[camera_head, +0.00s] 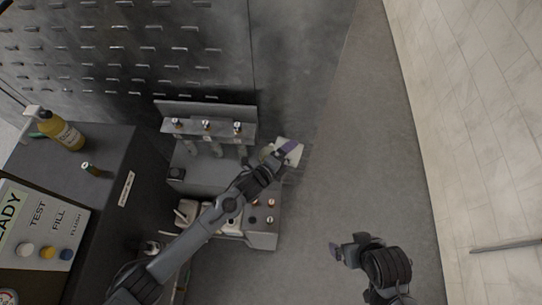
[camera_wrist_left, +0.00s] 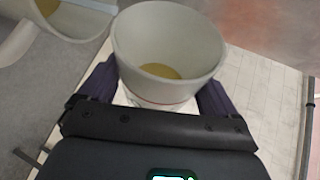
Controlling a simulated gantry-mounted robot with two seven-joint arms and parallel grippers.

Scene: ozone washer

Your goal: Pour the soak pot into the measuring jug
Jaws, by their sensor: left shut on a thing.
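My left gripper (camera_head: 286,148) is shut on a white round pot, which I take to be the soak pot (camera_wrist_left: 168,40). In the left wrist view the pot stands between the purple fingers, its open mouth towards the camera. A little yellowish liquid lies in its bottom, and a thin red line runs round its lower part. A second pale vessel (camera_wrist_left: 62,22), probably the measuring jug, is at the upper left, cut off by the frame. It shows yellow inside and is apart from the held pot. My right gripper (camera_head: 345,247) is low right of centre, far from both; its opening is unclear.
A grey washer bench with several taps (camera_head: 207,127) stands left of my left gripper. A dark cabinet (camera_head: 100,190) carries a yellow pump bottle (camera_head: 63,133), a small vial (camera_head: 90,168) and a TEST/FILL/FLUSH panel (camera_head: 42,225). The grey floor (camera_head: 350,150) to the right is clear.

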